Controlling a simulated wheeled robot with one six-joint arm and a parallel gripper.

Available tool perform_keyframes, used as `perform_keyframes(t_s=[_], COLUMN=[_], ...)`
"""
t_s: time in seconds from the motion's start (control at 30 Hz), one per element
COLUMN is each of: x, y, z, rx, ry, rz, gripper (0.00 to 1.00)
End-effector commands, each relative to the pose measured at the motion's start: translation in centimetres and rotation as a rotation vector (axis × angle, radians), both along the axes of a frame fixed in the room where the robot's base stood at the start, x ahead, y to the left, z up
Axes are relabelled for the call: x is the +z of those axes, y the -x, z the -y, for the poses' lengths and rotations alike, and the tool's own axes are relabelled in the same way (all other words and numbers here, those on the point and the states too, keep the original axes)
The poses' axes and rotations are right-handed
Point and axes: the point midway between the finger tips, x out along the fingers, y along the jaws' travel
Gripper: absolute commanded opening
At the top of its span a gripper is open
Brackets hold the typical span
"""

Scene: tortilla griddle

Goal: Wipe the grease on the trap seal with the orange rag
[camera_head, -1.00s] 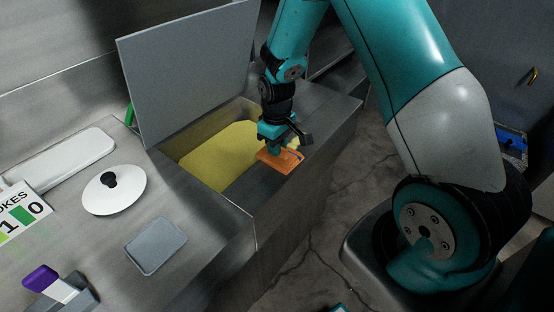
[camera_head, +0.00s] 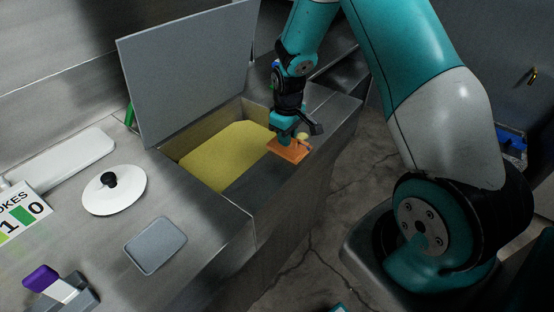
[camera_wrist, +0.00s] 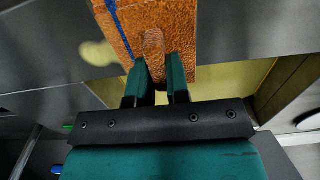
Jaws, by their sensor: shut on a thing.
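The orange rag (camera_head: 287,152) is pinched in my gripper (camera_head: 287,138) at the right front rim of the open trap (camera_head: 222,160). In the wrist view, both fingers of my gripper (camera_wrist: 158,64) are shut on a fold of the rag (camera_wrist: 178,22), which has a blue stripe. The rag lies flat over the metal rim; I cannot tell whether it presses on it. A pale yellow grease smear (camera_wrist: 98,53) shows on the rim beside the rag. The head view also shows a small yellowish patch (camera_head: 303,136) just past my gripper.
The grey trap lid (camera_head: 185,75) stands raised behind the opening. On the steel counter to the left are a white disc with a black knob (camera_head: 115,190), a grey tray (camera_head: 155,246), a purple-handled tool (camera_head: 42,277) and a numbered sign (camera_head: 22,214). The rim's near end is clear.

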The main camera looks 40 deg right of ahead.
Motion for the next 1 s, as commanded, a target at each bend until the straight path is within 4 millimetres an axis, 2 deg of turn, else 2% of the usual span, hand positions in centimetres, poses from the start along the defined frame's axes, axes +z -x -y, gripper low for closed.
perform_keyframes(t_s=[0.17,0.2,0.23,0.83,0.97,1.0], x=[-0.39,-0.41,-0.41,-0.83,-0.68,-0.68], y=[0.18,0.19,0.19,0.04,0.02,0.02], z=[0.16,0.13,0.12,0.22,0.22,0.22], rx=[0.002,0.004,0.004,0.003,0.002,0.003], ry=[-0.006,-0.006,-0.006,-0.004,-0.004,-0.004], rz=[-0.011,-0.011,-0.011,-0.007,-0.006,-0.006], gripper=[0.0,0.23,0.29,0.29,0.0,0.0])
